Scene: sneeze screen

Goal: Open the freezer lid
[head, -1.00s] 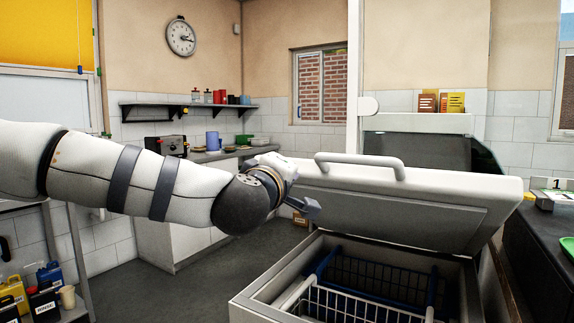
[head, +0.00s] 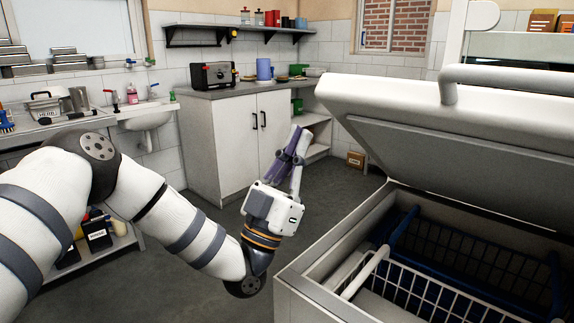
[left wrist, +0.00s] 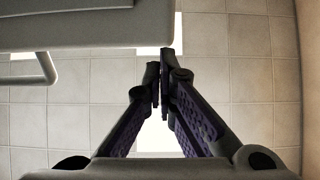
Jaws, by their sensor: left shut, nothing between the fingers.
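The white freezer lid (head: 430,130) stands tilted open above the freezer chest (head: 330,255), with its grey handle (head: 510,78) on the upper face. Wire baskets (head: 440,280) show inside the open chest. My left gripper (head: 300,135) is left of the lid, pointing up, apart from it and empty. In the left wrist view its fingers (left wrist: 160,75) are shut together, and the lid edge (left wrist: 80,28) and handle (left wrist: 40,75) show at the upper left. My right gripper is in neither view.
A white cabinet (head: 240,140) with a toaster (head: 212,76) stands behind my left gripper. A sink (head: 147,113) is at the left. Grey floor (head: 170,275) lies between the cabinet and the chest.

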